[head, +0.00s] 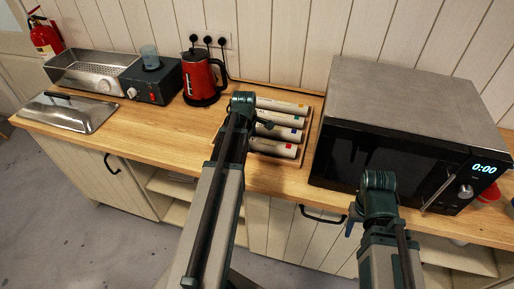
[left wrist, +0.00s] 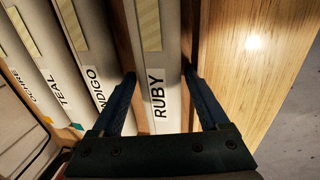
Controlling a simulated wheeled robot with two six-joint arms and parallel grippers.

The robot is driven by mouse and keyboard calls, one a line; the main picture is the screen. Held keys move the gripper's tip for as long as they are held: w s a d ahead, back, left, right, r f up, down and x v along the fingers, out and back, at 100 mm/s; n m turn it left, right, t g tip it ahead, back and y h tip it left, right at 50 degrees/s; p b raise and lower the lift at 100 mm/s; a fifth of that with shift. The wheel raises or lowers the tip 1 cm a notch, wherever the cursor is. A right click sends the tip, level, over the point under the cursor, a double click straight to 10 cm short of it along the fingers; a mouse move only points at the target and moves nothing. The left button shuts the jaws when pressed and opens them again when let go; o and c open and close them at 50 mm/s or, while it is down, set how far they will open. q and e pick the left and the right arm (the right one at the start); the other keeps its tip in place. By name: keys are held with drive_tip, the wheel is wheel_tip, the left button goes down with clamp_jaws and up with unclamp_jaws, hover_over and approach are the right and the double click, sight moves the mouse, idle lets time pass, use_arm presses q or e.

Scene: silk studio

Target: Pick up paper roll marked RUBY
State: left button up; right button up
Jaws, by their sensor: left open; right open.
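The paper roll marked RUBY (left wrist: 159,104) is a pale roll with a white name label, lying in a wooden tray (head: 306,135). In the head view the front roll (head: 272,147), with a red mark, appears to be it. My left gripper (left wrist: 160,78) is open, with one finger on each side of the RUBY roll; I cannot tell whether they touch it. One finger is between RUBY and the INDIGO roll (left wrist: 98,60). My right gripper (head: 354,222) is open and empty in front of the microwave, mostly hidden by its wrist.
Rolls marked TEAL (left wrist: 50,70) and OCHRE (left wrist: 16,60) lie beyond INDIGO. A black microwave (head: 415,130) stands right of the tray. A red kettle (head: 201,78) and a steel warmer (head: 100,72) stand left. The counter (head: 160,122) is clear left of the tray.

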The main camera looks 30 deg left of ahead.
use_arm(q)
drive_tip(key=shift+r, duration=0.1)
drive_tip(key=c, duration=1.2)
